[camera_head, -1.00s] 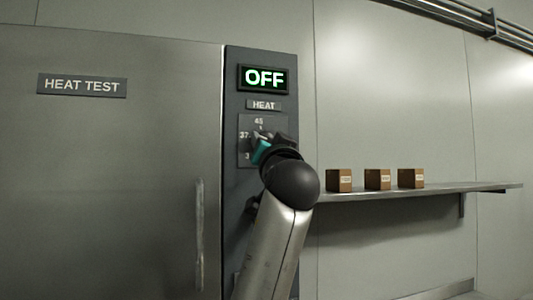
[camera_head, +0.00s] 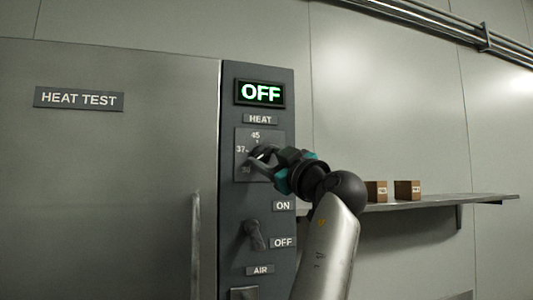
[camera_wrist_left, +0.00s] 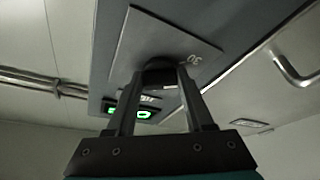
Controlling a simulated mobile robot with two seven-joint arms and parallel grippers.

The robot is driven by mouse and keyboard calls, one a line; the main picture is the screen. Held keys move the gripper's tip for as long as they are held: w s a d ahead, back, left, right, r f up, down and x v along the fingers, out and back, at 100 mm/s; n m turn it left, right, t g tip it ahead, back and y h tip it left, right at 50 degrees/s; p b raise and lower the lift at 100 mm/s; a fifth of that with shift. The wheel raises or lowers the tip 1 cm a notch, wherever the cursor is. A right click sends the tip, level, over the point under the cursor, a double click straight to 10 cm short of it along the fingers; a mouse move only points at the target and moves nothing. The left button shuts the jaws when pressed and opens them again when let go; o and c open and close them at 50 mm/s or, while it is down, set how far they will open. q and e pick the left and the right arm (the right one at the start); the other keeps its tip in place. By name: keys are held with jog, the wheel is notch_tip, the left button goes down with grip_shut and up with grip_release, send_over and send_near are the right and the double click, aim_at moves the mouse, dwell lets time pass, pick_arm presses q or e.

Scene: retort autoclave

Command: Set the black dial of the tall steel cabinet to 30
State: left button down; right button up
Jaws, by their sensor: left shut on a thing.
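The tall steel cabinet (camera_head: 130,190) fills the left of the head view. Its dark control panel carries a HEAT dial plate (camera_head: 243,134) marked 45 at the top, 37 at the left and 30 at lower left. My left gripper (camera_head: 259,160) is shut on the black dial (camera_wrist_left: 160,72), its fingers on either side of the knob in the left wrist view. The 30 mark shows beside the knob there. The gripper mostly hides the dial in the head view, and I cannot tell where its pointer sits. My right gripper is not in view.
A green-lit display (camera_head: 261,93) reads OFF above the dial. A dark ON/OFF lever (camera_head: 255,235) sits below it, over an AIR label (camera_head: 260,270). The door handle (camera_head: 195,245) is to the left. A wall shelf (camera_head: 470,201) with brown boxes (camera_head: 407,190) is at right.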

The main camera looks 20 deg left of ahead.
pick_arm(q)
jog(key=shift+r+n+g+y+p, duration=0.15)
jog(key=shift+n+g+p, duration=0.25)
jog(key=shift+n, duration=0.4)
jog(key=shift+n+g+y+p, duration=0.15)
jog(key=shift+n+g+p, duration=0.2)
jog(key=shift+n, duration=0.75)
jog(key=shift+c, duration=1.4)
grip_release()
jog(key=shift+g, duration=0.25)
jog(key=shift+s+d+f+b, duration=0.25)
jog(key=shift+d+b, duration=0.05)
jog(key=shift+d, duration=0.1)
jog(key=b+v, duration=0.4)
jog(key=v, duration=1)
jog(key=shift+s+d+f, duration=0.1)
